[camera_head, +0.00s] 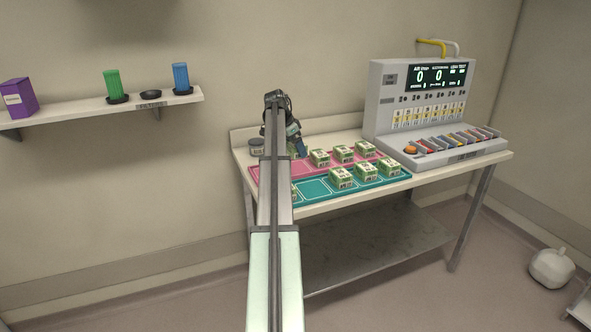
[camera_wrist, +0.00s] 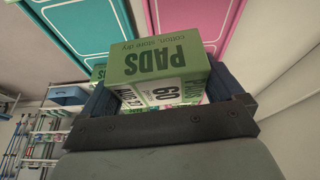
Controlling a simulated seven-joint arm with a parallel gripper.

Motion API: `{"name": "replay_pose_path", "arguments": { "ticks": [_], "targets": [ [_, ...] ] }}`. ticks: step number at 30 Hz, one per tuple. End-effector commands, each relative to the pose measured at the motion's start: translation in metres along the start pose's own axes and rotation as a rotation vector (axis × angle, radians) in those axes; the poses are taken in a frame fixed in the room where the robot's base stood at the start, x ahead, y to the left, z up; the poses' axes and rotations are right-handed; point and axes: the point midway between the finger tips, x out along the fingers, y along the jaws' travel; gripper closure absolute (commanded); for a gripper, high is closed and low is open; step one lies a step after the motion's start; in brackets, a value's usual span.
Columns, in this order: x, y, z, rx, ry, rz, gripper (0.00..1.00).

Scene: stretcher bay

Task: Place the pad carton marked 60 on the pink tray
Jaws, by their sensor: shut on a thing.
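My gripper (camera_wrist: 163,88) is shut on a green and white pad carton (camera_wrist: 160,62). In the head view my gripper (camera_head: 299,145) is over the left part of the pink tray (camera_head: 266,172), and my arm hides most of the held carton. Whether the carton touches the tray cannot be told. The pink tray also shows in the wrist view (camera_wrist: 190,18), behind the carton and to the right. Several similar cartons (camera_head: 343,153) stand on the pink tray's right part.
A teal tray (camera_head: 313,188) lies in front of the pink one, with several cartons (camera_head: 342,178) on it. A grey jar (camera_head: 256,146) stands behind the trays at left. A console (camera_head: 422,95) fills the table's right. A wall shelf (camera_head: 180,98) is at left.

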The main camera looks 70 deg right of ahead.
Motion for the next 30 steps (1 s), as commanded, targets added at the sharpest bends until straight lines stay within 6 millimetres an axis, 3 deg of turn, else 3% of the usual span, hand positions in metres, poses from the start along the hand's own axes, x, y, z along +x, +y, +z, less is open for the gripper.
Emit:
{"name": "replay_pose_path", "arguments": {
  "ticks": [1,2,7,11,21,30],
  "targets": [
    [-0.001,-0.024,-0.009,0.003,0.001,0.001,0.43],
    [-0.001,-0.032,-0.012,0.006,0.001,0.002,0.43],
    [-0.001,-0.057,-0.026,0.036,0.007,0.0,0.43],
    [0.006,-0.055,-0.023,0.072,0.01,-0.003,0.43],
    [0.051,-0.056,-0.004,0.075,0.01,-0.004,0.43],
    [0.075,-0.057,0.005,0.075,0.01,-0.004,0.43]
  ]
}}
